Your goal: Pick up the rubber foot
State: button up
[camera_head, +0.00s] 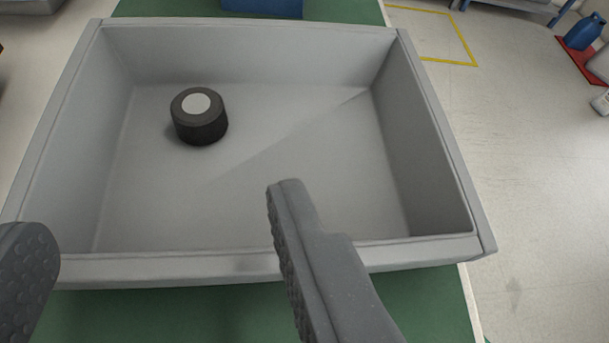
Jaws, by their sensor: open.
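The rubber foot (199,117) is a short black cylinder with a light grey disc on top. It stands upright on the floor of a grey bin (260,266), left of the middle and toward the far wall. My gripper (158,218) is open and empty. One finger is at the lower left edge of the picture and the other right of the middle, its tip over the bin's near wall. The foot is beyond the fingertips and lies between their lines, apart from both.
The bin's walls surround the foot, with free floor around it. The bin stands on a green surface (240,315). A blue object (262,8) is behind the far wall. To the right are pale floor, yellow floor lines (448,62) and a blue bottle (585,31).

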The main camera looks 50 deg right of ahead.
jog(key=shift+w+d+f, duration=0.15)
jog(key=shift+d+f, duration=0.1)
jog(key=shift+f, duration=0.1)
jog(key=b, duration=0.2)
send_near(196, 108)
jog(key=x, duration=0.4)
jog(key=shift+w+r, duration=0.1)
jog(key=shift+r, duration=0.05)
jog(key=b+x, duration=0.1)
jog(key=x, duration=0.2)
jog(key=shift+w+d+f, duration=0.15)
jog(key=shift+w+f, duration=0.05)
jog(key=shift+f, duration=0.15)
jog(key=shift+w+d+f, duration=0.25)
jog(key=shift+w, duration=0.3)
jog(key=c, duration=1.1)
